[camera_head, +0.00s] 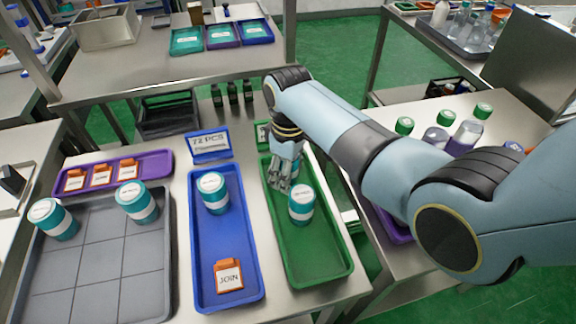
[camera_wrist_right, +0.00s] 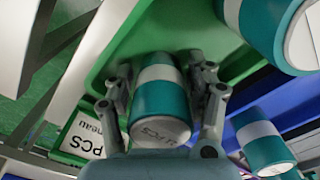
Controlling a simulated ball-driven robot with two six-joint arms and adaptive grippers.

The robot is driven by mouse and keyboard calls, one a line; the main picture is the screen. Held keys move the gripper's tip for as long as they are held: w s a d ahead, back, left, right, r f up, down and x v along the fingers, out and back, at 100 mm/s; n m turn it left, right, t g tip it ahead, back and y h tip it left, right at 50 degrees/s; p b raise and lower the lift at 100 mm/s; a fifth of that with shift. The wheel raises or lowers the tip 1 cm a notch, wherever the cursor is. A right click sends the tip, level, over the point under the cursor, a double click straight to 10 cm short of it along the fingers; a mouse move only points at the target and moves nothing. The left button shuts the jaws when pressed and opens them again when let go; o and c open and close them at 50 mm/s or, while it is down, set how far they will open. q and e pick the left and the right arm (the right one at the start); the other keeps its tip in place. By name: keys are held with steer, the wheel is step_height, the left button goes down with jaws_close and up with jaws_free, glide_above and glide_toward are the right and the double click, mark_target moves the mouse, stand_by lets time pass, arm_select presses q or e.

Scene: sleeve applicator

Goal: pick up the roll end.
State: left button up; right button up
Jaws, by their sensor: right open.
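My right gripper (camera_head: 281,182) is over the far half of the green tray (camera_head: 322,262). In the right wrist view the gripper (camera_wrist_right: 165,72) is open, with one finger on each side of a teal-and-white roll (camera_wrist_right: 160,105); contact is unclear. That roll is mostly hidden behind the gripper in the head view. Another teal-and-white roll (camera_head: 302,203) stands nearer in the green tray. No visible label clearly reads as the roll end. An orange JOIN piece (camera_head: 228,276) lies in the blue tray (camera_head: 229,238) near a third roll (camera_head: 213,192). My left gripper is out of view.
A grey gridded tray (camera_head: 98,272) on the left holds two teal rolls. A purple tray (camera_head: 150,163) behind it holds several orange-and-white pieces. A "72 PCS" sign (camera_head: 210,144) stands behind the blue tray. Bottles (camera_head: 468,132) stand on the right table.

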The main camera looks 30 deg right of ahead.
steer(key=c, duration=0.9)
